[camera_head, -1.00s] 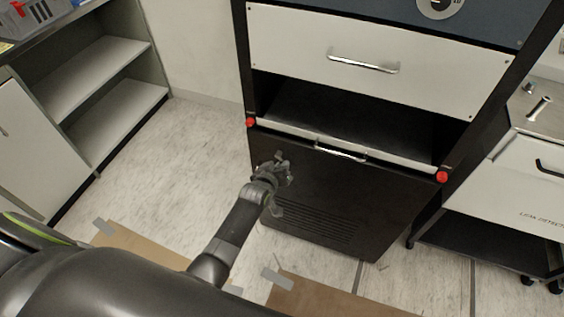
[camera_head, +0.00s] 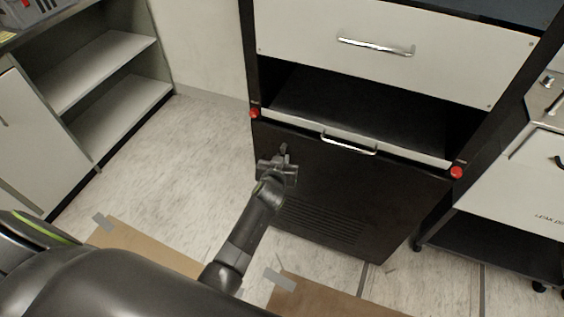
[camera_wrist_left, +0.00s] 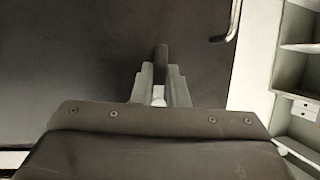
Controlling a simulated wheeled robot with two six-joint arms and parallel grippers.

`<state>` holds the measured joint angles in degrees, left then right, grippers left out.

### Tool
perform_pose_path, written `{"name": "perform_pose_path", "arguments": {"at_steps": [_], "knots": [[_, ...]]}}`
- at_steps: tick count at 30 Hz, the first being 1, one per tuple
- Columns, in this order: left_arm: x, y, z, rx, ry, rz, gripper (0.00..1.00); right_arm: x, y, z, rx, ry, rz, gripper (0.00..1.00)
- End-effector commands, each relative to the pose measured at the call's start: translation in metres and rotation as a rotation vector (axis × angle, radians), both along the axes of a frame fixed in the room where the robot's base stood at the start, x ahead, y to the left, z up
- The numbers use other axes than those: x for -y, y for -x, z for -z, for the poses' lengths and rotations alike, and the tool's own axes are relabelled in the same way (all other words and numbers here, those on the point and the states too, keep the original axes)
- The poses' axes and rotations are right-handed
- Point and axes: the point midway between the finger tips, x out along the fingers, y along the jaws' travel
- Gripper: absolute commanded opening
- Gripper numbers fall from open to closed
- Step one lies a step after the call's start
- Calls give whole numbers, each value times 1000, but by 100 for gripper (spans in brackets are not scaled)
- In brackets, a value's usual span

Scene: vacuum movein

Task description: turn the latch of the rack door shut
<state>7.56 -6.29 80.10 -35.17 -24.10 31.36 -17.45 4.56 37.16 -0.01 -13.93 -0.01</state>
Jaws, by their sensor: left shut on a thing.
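The rack's black lower door (camera_head: 390,195) fills the front below the open bay, with vent slots low down. The latch (camera_head: 284,149) is a small dark lever near the upper left of this door, and its tip rises above my jaws. My left gripper (camera_head: 281,163) is shut on the latch, in front of the door. In the left wrist view the latch (camera_wrist_left: 161,62) stands as a dark upright peg between my grey fingers (camera_wrist_left: 162,88). The latch's base is hidden by the gripper. My right gripper is not in view.
A pale drawer (camera_head: 430,50) and an open bay with a white-edged shelf and chrome handle (camera_head: 348,144) are above the door. Red knobs (camera_head: 456,172) flank the bay. Open shelves (camera_head: 120,105) stand left, a bench cabinet (camera_head: 535,175) right. Cardboard sheets (camera_head: 140,245) lie on the floor.

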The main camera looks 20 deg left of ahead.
Motion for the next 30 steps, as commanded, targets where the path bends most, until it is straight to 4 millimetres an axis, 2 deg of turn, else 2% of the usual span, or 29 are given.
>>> {"name": "perform_pose_path", "arguments": {"at_steps": [3,11,12,14,23,30], "knots": [[0,0,1,-1,-8,0,0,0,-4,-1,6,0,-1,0],[-1,0,0,-1,-8,0,0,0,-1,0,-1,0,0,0],[-1,0,0,-1,-8,0,16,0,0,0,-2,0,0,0],[-1,0,1,-1,-8,0,22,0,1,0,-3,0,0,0],[0,2,-1,-1,-6,1,22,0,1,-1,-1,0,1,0],[4,27,-12,-3,-4,-2,22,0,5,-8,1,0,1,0]]}}
